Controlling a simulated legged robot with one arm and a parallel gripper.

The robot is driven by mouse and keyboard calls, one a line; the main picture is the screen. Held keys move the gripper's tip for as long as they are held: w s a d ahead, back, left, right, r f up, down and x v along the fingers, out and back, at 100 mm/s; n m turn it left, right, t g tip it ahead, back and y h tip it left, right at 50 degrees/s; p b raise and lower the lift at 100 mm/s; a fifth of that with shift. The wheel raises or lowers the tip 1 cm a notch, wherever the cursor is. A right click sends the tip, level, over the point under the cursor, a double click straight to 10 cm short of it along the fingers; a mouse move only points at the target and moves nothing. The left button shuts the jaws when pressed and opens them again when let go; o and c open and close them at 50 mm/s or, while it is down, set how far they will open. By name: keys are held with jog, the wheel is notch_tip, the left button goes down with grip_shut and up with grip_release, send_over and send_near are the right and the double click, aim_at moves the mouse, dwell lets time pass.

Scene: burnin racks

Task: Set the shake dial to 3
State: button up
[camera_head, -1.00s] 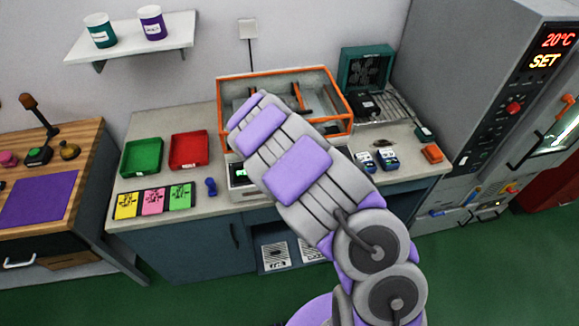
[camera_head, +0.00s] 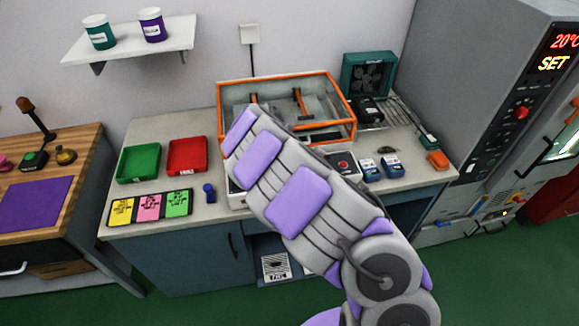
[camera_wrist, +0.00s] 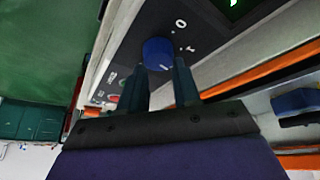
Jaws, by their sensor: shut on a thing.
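The shake dial (camera_wrist: 157,53) is a round blue knob on the dark front panel (camera_wrist: 150,22) of the shaker. In the wrist view my gripper (camera_wrist: 159,67) has its two dark fingers on either side of the dial and is shut on it. White marks, one like a 0, show beside the dial. Its pointer and current setting cannot be read. In the head view the orange-framed shaker (camera_head: 345,127) stands on the bench. My arm covers most of its front panel, hiding the dial and my gripper.
A green tray (camera_head: 122,165) and a red tray (camera_head: 171,160) sit left of the shaker, with coloured cards (camera_head: 150,220) in front. A panel with a red button (camera_head: 344,165) and small blue-topped items (camera_head: 392,167) are to the right. A tall grey cabinet (camera_head: 455,80) bounds the right side.

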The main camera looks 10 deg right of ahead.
jog(key=o, duration=0.9)
jog(key=shift+g, duration=0.6)
jog(key=f, duration=0.1)
jog(key=s+f, duration=0.2)
jog(key=shift+s+d+f, duration=0.15)
jog(key=shift+d+f, duration=0.1)
jog(key=shift+d, duration=0.05)
jog(key=shift+a+r, duration=0.1)
jog(key=shift+r, duration=0.25)
jog(key=r, duration=0.1)
jog(key=a+r+p, duration=0.1)
jog(key=r, duration=0.2)
jog(key=shift+w+a+r+p, duration=0.25)
jog(key=shift+w+a+p, duration=0.05)
jog(key=shift+w, duration=0.05)
jog(key=s+a+r+p, duration=0.1)
jog(key=a+r, duration=0.1)
jog(key=r, duration=0.5)
jog(key=s+a+r+t+p, duration=0.1)
jog(key=s+a+r, duration=0.1)
jog(key=r, duration=0.5)
jog(key=shift+a, duration=0.3)
jog(key=shift+o, duration=0.2)
